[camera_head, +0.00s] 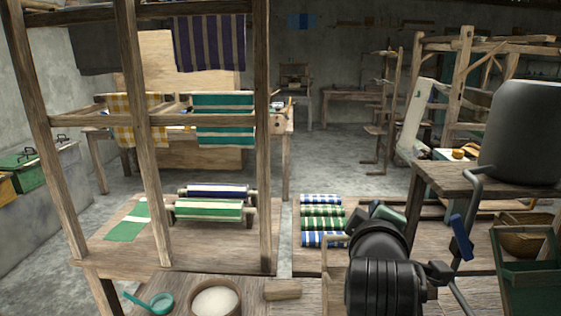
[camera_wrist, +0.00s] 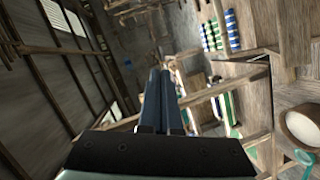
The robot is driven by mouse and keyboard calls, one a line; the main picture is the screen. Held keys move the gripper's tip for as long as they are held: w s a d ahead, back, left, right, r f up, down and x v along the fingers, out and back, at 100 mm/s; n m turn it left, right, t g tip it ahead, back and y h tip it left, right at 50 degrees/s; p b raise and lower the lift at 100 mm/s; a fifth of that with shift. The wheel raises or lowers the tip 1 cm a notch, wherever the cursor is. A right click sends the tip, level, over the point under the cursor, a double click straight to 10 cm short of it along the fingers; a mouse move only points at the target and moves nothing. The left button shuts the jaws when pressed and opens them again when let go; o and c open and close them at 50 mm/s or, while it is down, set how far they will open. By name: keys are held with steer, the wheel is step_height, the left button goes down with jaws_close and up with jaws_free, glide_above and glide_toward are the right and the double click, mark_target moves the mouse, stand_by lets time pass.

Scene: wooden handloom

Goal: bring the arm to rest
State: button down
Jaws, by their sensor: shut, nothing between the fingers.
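My arm rises at the lower right of the head view, with its black wrist joint in front of the tables. My gripper (camera_wrist: 163,72) shows in the wrist view with its two long dark fingers side by side, shut and empty. It points out into open room, and nothing touches the fingertips. In the head view the fingers cannot be made out clearly behind the arm links.
A wooden frame (camera_head: 148,130) stands at left. Striped cloth rolls (camera_head: 321,220) lie on a table near my arm. A bowl (camera_head: 214,299), teal scoop (camera_head: 155,303) and wood block (camera_head: 283,289) sit in front. A dark rounded object (camera_head: 522,133) and green crate (camera_head: 530,275) are at right.

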steer(key=s+a+r+m+t+y, duration=0.1)
steer(key=s+a+r+m+t, duration=0.3)
steer(key=a+r, duration=0.55)
steer(key=s+a+r+m+t+y, duration=0.2)
steer(key=s+a+r+t, duration=0.2)
steer(key=s+r, duration=0.4)
steer(key=s+a+r+m+t+y, duration=0.2)
steer(key=s+a+r+m+t, duration=0.1)
steer(key=s+r, duration=0.6)
steer(key=shift+a+r+m+t, duration=0.3)
steer(key=shift+a+r+t, duration=0.35)
steer(key=shift+t, duration=0.25)
